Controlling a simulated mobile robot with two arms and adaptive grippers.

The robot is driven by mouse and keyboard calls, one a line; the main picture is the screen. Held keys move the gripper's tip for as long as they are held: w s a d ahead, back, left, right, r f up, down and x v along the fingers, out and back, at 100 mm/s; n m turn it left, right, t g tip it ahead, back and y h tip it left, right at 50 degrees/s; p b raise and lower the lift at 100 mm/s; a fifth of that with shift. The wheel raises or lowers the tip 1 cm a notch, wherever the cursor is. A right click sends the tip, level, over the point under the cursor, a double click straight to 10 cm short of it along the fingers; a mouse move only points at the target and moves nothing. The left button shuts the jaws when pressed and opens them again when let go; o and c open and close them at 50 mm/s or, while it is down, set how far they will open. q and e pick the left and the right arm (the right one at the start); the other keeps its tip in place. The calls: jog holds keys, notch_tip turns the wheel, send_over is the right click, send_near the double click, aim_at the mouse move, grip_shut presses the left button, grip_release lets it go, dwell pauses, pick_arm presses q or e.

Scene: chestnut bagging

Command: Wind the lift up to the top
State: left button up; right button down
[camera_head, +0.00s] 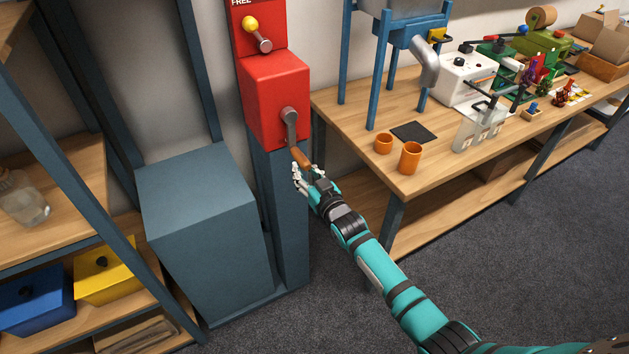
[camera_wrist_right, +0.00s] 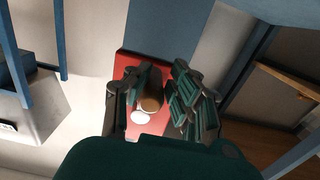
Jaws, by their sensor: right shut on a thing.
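A red winch box (camera_head: 275,98) sits on a blue-grey post (camera_head: 290,215). A grey crank arm (camera_head: 291,122) on its front points down to a brown handle (camera_head: 301,157). My right gripper (camera_head: 304,172) is shut on the crank handle, which shows brown between the fingers in the right wrist view (camera_wrist_right: 151,103). A smaller lever with a yellow knob (camera_head: 249,24) is on the red panel above. A big blue-grey block (camera_head: 205,225) stands left of the post; I cannot tell if it is part of the lift. My left gripper is out of view.
A wooden workbench (camera_head: 360,140) on the right holds two orange cups (camera_head: 410,157), a dark mat (camera_head: 413,131), a clear container (camera_head: 478,128) and a white machine (camera_head: 464,76). A shelf (camera_head: 75,170) with a blue bin (camera_head: 35,298) and a yellow bin (camera_head: 105,272) is on the left.

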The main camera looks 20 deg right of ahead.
jog(key=s+r+p, duration=0.2)
jog(key=s, duration=0.1)
jog(key=shift+d, duration=0.4)
jog(key=p, duration=0.3)
send_near(306, 168)
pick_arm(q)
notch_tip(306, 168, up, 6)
pick_arm(e)
jog(key=shift+w+a+f, duration=0.2)
jog(key=shift+a+f, duration=0.05)
jog(key=shift+a, duration=0.05)
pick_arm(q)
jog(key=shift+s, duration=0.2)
pick_arm(e)
jog(key=shift+w+f, duration=0.1)
